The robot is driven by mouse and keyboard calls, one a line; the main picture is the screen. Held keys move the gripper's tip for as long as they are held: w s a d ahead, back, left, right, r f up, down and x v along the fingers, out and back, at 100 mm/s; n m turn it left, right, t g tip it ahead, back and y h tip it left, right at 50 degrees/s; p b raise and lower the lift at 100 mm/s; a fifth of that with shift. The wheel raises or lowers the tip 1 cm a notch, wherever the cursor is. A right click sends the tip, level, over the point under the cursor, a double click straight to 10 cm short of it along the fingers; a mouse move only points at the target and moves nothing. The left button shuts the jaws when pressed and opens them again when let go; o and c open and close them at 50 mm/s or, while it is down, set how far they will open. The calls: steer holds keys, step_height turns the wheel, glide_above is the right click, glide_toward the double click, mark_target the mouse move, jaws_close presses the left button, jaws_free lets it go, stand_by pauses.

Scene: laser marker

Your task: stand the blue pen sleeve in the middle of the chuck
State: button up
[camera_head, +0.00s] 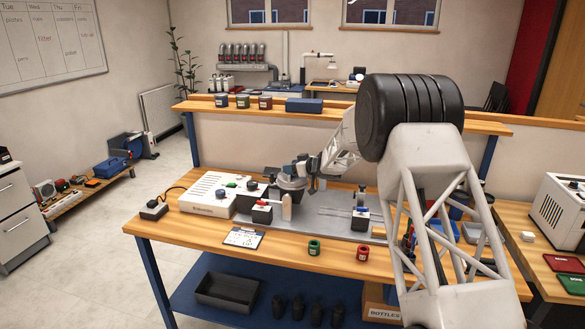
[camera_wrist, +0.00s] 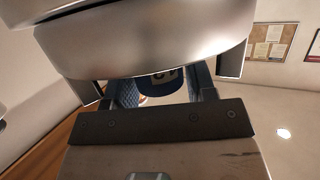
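The blue pen sleeve (camera_wrist: 185,91) shows in the wrist view between the two fingers of my gripper (camera_wrist: 160,93), touching both sides as far as I can see. A pale metal body covers its upper part. In the head view my gripper (camera_head: 309,168) reaches in from the right, with the small dark blue sleeve (camera_head: 302,160) at its end. The grey round chuck (camera_head: 291,183) sits just below it at the back of the bench. The sleeve looks above or at the chuck's top; I cannot tell whether they touch.
A white control box (camera_head: 208,195) stands left of the chuck. A black block with a red top (camera_head: 262,212) is in front, and one with a blue top (camera_head: 360,218) is to the right. Green (camera_head: 314,247) and red (camera_head: 362,254) sleeves stand near the front edge, beside a card (camera_head: 243,238).

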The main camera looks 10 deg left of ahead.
steer(key=shift+r, duration=0.15)
steer(key=shift+s+d+r, duration=0.15)
steer(key=shift+d, duration=0.3)
steer(key=v, duration=1.1)
stand_by(0.5)
